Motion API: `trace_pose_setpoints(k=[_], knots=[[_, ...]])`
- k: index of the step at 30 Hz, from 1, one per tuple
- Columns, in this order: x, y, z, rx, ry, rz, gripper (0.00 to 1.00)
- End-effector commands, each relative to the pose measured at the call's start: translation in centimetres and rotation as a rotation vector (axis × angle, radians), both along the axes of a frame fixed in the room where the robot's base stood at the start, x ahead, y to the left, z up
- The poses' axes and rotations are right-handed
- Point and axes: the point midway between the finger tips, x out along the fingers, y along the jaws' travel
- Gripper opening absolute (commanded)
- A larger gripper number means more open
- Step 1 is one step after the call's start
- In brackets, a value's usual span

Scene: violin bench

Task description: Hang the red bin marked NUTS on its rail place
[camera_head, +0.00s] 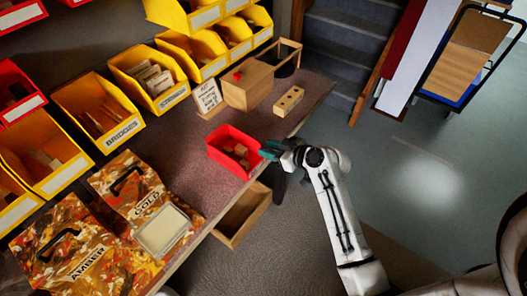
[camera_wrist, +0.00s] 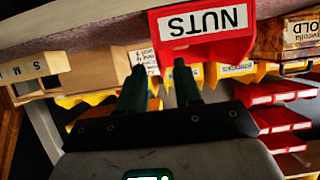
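The red bin marked NUTS (camera_head: 228,168) is on the bench near its front edge, with small tan blocks inside. In the wrist view the bin (camera_wrist: 238,47) is at the top, its white NUTS label upside down. My gripper (camera_head: 268,150) is at the bin's right side in the head view. In the wrist view the two dark fingers of my gripper (camera_wrist: 159,68) stand apart with a gap between them, close to the bin's labelled front. I cannot tell whether a finger touches the rim. I cannot make out an empty rail place.
Yellow bins, among them BRIDGES (camera_head: 97,110) and STRINGS (camera_head: 150,78), hang in rows behind the bench. A wooden box (camera_head: 248,87) and block (camera_head: 289,101) stand right. An open drawer (camera_head: 242,213) juts below.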

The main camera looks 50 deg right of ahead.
Motion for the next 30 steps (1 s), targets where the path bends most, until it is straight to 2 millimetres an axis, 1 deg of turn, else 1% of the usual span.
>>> trace_pose_setpoints(k=[1,2,10,24,30], knots=[[0.0,0.0,-0.7,0.0,0.0,-0.001,0.34],[0.0,0.0,-0.9,0.0,-0.001,-0.001,0.34],[0.5,0.0,-1.2,0.001,-0.001,0.0,0.34],[3.4,0.1,-2.5,0.001,-0.001,0.0,0.34],[4.2,0.1,-2.9,0.001,0.0,-0.001,0.34]])
